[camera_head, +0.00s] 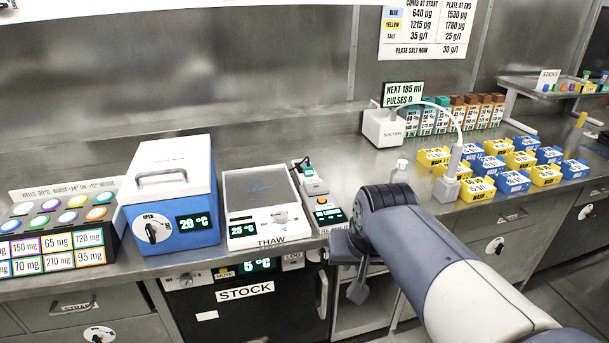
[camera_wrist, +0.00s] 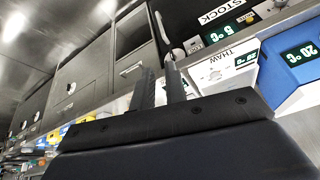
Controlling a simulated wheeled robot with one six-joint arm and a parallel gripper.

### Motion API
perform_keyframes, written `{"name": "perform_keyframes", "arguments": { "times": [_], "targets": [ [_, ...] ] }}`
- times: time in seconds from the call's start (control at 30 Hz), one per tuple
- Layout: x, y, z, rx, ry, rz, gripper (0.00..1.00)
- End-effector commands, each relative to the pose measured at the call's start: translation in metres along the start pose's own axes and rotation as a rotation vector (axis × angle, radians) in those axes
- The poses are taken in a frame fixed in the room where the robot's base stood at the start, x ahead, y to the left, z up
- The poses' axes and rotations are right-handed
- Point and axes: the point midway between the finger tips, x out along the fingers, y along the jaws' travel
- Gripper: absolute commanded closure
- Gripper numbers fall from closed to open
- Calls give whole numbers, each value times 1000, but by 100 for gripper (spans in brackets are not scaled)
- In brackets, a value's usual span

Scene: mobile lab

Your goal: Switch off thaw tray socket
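The thaw tray (camera_head: 262,205) is a white box on the bench with a grey top, a display reading 25 °C and a THAW label; its front also shows in the wrist view (camera_wrist: 222,70). Right of it stands a narrow grey unit (camera_head: 313,188) with a dark green plug-like piece on top, and a module with an orange light (camera_head: 326,212) in front. I cannot tell which part is the tray's socket switch. My gripper (camera_head: 350,268) is empty, in front of the bench edge, lower right of the tray. Its fingers (camera_wrist: 160,85) stand apart with a gap.
A blue cooler (camera_head: 172,200) reading 20 °C stands left of the tray. The STOCK unit (camera_head: 245,305) is below the bench.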

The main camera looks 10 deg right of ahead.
Motion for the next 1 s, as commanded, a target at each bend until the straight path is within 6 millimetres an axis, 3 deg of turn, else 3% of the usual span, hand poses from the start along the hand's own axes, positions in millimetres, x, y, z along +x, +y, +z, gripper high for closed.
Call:
{"name": "perform_keyframes", "arguments": {
  "times": [0.03, 0.1, 0.3, 0.43, 0.63, 1.0],
  "targets": [
    [27, -2, -15, -14, 17, -2, 91],
    [43, -6, -42, -35, 43, -6, 97],
    [83, -14, -110, -90, 112, -11, 100],
    [100, -18, -138, -115, 143, -13, 100],
    [108, -21, -157, -132, 164, -13, 100],
    [106, -21, -158, -133, 165, -13, 100]
  ]
}}
